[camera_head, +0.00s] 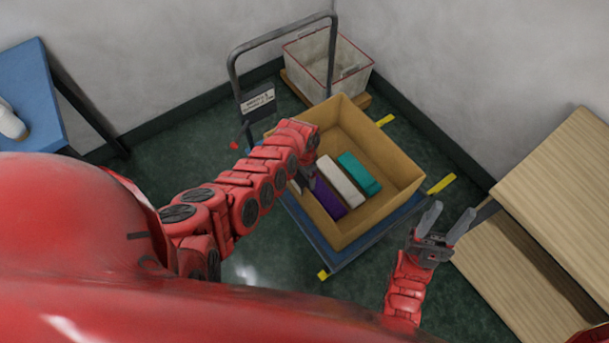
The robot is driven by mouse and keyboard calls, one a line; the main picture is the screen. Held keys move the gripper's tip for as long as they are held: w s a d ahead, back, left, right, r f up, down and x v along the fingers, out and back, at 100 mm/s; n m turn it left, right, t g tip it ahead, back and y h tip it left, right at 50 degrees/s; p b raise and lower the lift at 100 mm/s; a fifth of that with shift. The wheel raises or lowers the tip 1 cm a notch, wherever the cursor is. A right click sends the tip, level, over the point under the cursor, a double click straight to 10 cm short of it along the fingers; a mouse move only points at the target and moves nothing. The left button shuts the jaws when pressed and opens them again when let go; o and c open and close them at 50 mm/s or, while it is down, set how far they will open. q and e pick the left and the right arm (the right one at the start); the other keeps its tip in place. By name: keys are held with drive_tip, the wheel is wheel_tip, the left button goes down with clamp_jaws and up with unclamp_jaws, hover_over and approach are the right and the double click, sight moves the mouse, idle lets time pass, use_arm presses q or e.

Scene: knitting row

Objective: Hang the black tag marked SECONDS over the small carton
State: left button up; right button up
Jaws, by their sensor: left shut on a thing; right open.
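An open cardboard carton (393,200) stands on the blue platform trolley (352,250). It holds a purple block (328,200), a white block (342,181) and a teal block (360,173) side by side. My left gripper (306,181) reaches over the carton's left side, beside the purple block. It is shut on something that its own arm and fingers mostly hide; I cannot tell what. My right gripper (439,222) is open and empty, right of the carton, with its fingers pointing up in the picture. I cannot make out a black tag marked SECONDS.
The trolley's dark handle (233,75) rises behind the carton with a lettered plate (257,101). A clear red-rimmed bin (346,75) stands in the corner. A wooden shelf unit (556,185) is at right, a blue table (30,95) at left. Yellow marks lie on the green floor.

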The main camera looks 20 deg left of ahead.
use_arm(q)
drive_tip(key=shift+f, duration=0.55)
drive_tip(key=o, duration=1)
drive_tip(key=shift+r, duration=0.15)
